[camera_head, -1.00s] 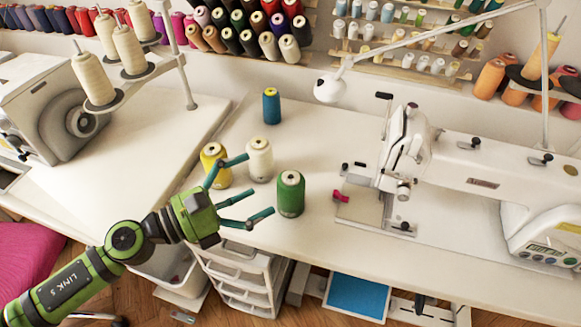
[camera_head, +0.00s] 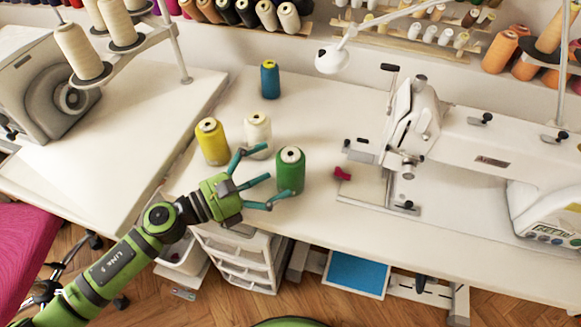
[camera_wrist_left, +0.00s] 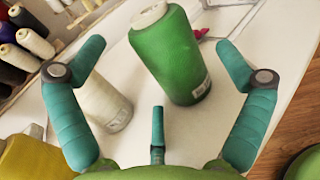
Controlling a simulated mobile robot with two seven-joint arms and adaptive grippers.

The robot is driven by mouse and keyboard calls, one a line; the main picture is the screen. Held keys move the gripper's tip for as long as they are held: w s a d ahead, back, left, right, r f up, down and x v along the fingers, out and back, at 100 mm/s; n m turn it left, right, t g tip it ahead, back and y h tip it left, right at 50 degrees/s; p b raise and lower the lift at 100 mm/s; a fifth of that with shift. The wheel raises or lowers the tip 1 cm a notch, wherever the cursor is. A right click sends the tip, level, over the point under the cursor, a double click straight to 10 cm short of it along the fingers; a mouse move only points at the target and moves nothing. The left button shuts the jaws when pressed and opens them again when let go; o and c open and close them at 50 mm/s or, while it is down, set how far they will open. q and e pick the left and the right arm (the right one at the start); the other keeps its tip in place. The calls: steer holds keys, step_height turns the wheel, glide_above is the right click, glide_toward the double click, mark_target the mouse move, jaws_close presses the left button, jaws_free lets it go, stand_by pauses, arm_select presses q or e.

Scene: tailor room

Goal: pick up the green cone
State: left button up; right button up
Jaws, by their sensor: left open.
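The green cone (camera_head: 290,172) stands upright near the front edge of the white table. It fills the upper middle of the left wrist view (camera_wrist_left: 172,55), between and beyond the spread fingers. My left gripper (camera_head: 262,178) is open and empty, its fingers pointing at the cone from the left. One fingertip overlaps the cone's lower front in the head view; I cannot tell whether it touches. My right gripper is not in view.
A cream cone (camera_head: 257,132) stands close behind the left fingers, also seen in the left wrist view (camera_wrist_left: 103,103). A yellow cone (camera_head: 212,142) is left of it. A blue cone (camera_head: 270,80) stands farther back. A sewing machine (camera_head: 455,150) is at right.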

mark_target(288, 163)
arm_select(q)
steer(key=p+x, duration=0.1)
steer(key=x, duration=0.3)
steer(key=shift+w+d, duration=0.15)
steer(key=c, duration=1.2)
steer(key=shift+c, duration=0.2)
steer(key=shift+r, duration=0.15)
